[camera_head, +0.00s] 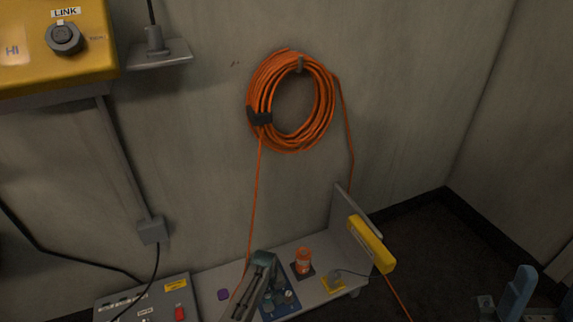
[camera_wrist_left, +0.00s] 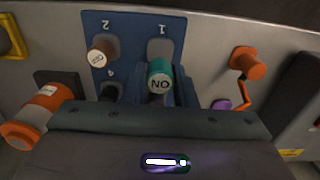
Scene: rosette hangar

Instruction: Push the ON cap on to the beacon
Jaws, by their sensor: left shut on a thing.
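My left gripper (camera_wrist_left: 160,88) is shut on the teal ON cap (camera_wrist_left: 160,74), whose white face with upside-down letters shows in the left wrist view. The cap is at place 1 of the blue plate (camera_wrist_left: 128,22); whether it is seated or lifted I cannot tell. A brown cap with a pale lettered top (camera_wrist_left: 97,59) stands at place 2. In the head view my left gripper (camera_head: 265,264) reaches over the blue plate (camera_head: 289,309). The orange beacon (camera_head: 303,260) stands on a dark base to its right; it also shows tilted at left in the wrist view (camera_wrist_left: 40,112).
A grey bench (camera_head: 318,297) bears a yellow-framed fitting (camera_head: 333,282) and a purple piece (camera_head: 223,294). An upright panel with a yellow box (camera_head: 371,244) bounds its right end. A control box (camera_head: 150,300) stands left. Orange cable (camera_head: 290,143) hangs on the wall.

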